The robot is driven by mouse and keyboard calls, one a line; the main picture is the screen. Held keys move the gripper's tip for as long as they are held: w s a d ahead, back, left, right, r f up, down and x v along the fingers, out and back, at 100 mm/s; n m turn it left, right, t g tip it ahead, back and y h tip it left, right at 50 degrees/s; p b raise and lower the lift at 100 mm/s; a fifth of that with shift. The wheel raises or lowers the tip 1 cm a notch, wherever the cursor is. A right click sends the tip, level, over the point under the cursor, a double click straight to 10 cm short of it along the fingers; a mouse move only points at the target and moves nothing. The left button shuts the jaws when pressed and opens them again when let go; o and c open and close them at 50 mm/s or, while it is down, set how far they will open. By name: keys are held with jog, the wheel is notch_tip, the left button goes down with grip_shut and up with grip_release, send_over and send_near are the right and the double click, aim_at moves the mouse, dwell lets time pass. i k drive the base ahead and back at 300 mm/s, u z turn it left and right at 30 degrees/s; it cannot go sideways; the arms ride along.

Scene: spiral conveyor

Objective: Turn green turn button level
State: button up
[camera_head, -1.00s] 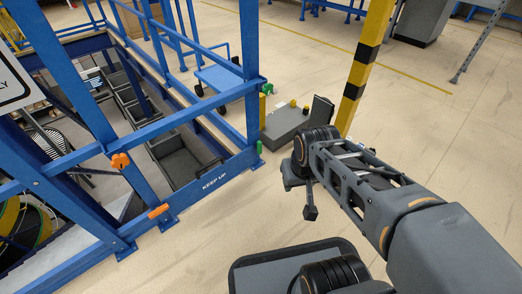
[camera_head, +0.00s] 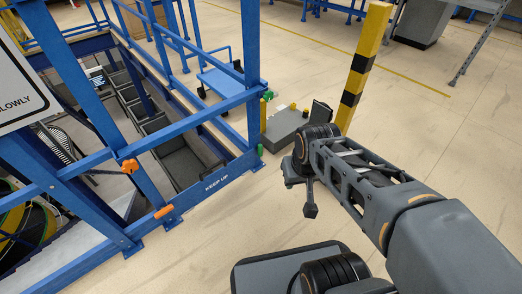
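Two small green parts show near the blue corner post of the frame. One green part (camera_head: 260,150) is low on the post, and another green part (camera_head: 269,95) sticks out higher on its right side. I cannot tell which is the turn button, or whether it is level. My gripper (camera_head: 310,208) seems to be the dark piece hanging below the arm's wrist, over open floor right of the post. It is apart from both green parts. Its fingers are too small and hidden to tell whether they are open.
A grey box (camera_head: 284,127) with yellow parts stands on the floor behind the wrist, beside a yellow-black post (camera_head: 353,82). A blue cart (camera_head: 222,80) stands behind.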

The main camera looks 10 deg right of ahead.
aim_at(260, 148)
jog(key=u, duration=0.05)
jog(key=k, duration=0.45)
jog(key=z, duration=0.75)
jog(key=i, duration=1.2)
jog(key=u, duration=1.15)
jog(key=i, duration=0.3)
jog(key=z, duration=0.05)
